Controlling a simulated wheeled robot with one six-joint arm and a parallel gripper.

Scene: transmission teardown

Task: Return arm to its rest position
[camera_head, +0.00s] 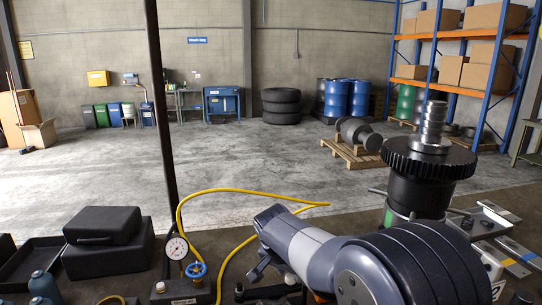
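My arm shows at the bottom centre to right, in dark blue-grey and light grey, with its large rounded joint close to the camera. A dark part that looks like my gripper (259,268) sticks out low at the arm's left side. Its fingers are too small and partly hidden to tell their opening, and I see nothing clearly held. A transmission part with a black toothed gear (428,158) and a steel splined shaft (433,122) stands upright on the right, behind the arm. Its lower end is partly hidden by the arm.
A pressure gauge (176,248) with a blue valve and a yellow hose (230,190) stands left of the arm. Black cases (102,226) lie further left. Metal plates (500,255) lie at right. A dark post (160,100) rises behind the gauge. The floor beyond is largely open.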

